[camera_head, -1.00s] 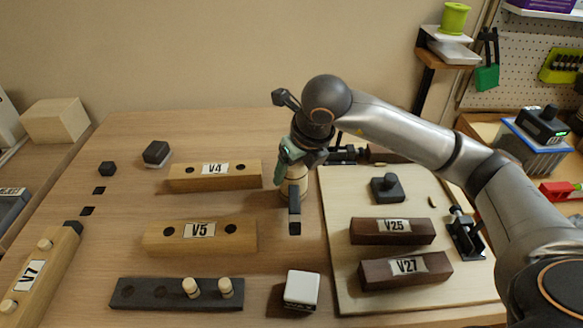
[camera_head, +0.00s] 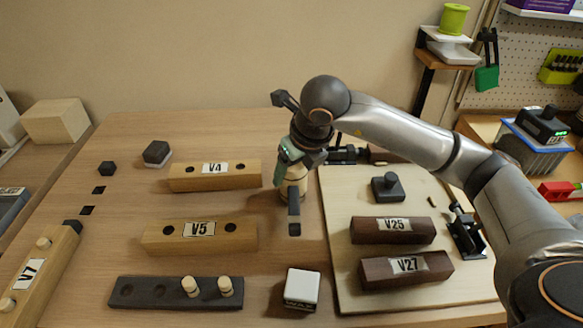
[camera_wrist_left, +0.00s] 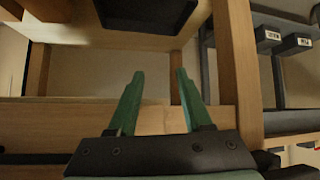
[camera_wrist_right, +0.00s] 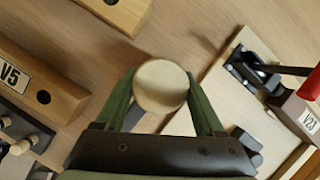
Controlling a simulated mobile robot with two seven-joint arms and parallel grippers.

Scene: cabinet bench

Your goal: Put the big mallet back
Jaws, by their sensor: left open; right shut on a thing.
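My right gripper (camera_head: 288,166) is over the middle of the bench, left of the pale board. It is shut on a pale round wooden piece (camera_wrist_right: 161,86), which looks like the big mallet. In the head view, the piece (camera_head: 293,186) hangs below the jaws as an upright wooden cylinder, partly hidden by the gripper. I cannot tell whether its lower end touches the bench. A dark upright bar shows just in front of it; I cannot tell what it belongs to. My left gripper (camera_wrist_left: 155,72) is open and empty, facing wooden framing, and is outside the head view.
Blocks V4 (camera_head: 214,175) and V5 (camera_head: 199,236) stand to the left, with a dark peg rack (camera_head: 150,292) in front. A white-topped block (camera_head: 302,288) is near the front. The pale board (camera_head: 335,240) holds V25 (camera_head: 392,231) and V27 (camera_head: 405,268).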

